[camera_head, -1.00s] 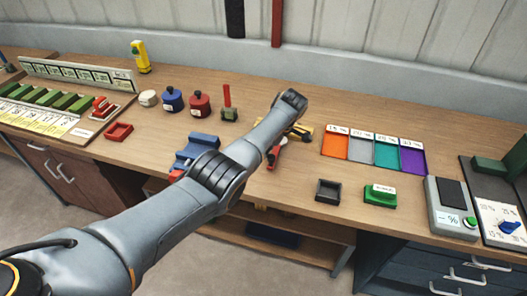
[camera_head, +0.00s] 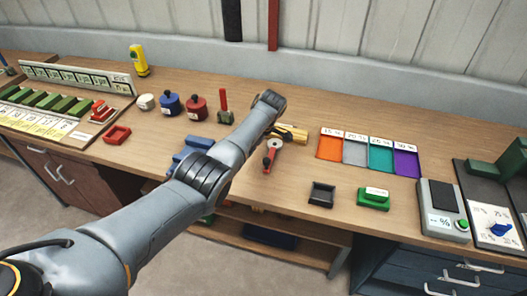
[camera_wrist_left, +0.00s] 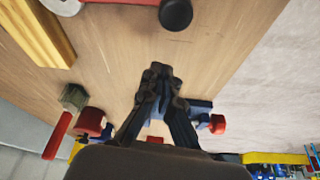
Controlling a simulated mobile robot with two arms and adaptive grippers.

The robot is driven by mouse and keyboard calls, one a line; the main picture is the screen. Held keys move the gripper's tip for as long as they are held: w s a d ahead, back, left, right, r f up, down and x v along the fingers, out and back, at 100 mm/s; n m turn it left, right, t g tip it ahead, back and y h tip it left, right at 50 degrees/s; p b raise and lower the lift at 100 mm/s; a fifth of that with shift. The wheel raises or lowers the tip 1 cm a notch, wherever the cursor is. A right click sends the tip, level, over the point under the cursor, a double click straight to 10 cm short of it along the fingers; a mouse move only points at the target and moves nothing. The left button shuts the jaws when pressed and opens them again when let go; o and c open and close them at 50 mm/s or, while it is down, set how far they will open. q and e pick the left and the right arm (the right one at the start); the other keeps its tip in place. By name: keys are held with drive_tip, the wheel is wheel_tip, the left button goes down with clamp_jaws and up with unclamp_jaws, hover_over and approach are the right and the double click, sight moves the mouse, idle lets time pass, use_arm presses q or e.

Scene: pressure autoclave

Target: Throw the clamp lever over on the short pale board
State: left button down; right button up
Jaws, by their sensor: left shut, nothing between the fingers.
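A short pale yellow wooden board (camera_head: 293,134) lies right of my left arm's far end; it also shows at the top left of the left wrist view (camera_wrist_left: 36,32). A red handle with a pale round head (camera_head: 269,160) lies just in front of it; its black end shows at the top of the left wrist view (camera_wrist_left: 176,14). I cannot tell which part is the clamp lever. My left gripper (camera_wrist_left: 158,72) is shut and empty over the table, apart from the board. My arm hides it in the head view. My right gripper is not in view.
A green block with an upright red bar (camera_head: 225,106) stands left of my arm, beside red and blue pots (camera_head: 196,109). A blue vise-like fixture (camera_head: 190,150) is partly behind my arm. A small dark tray (camera_head: 321,194) and a green block (camera_head: 374,198) stand right, near the front edge.

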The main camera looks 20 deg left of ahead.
use_arm(q)
drive_tip(key=b+v, duration=0.1)
drive_tip(key=v, duration=0.8)
drive_tip(key=shift+w+d+r, duration=0.2)
drive_tip(key=shift+r, duration=0.2)
drive_tip(key=shift+f, duration=0.1)
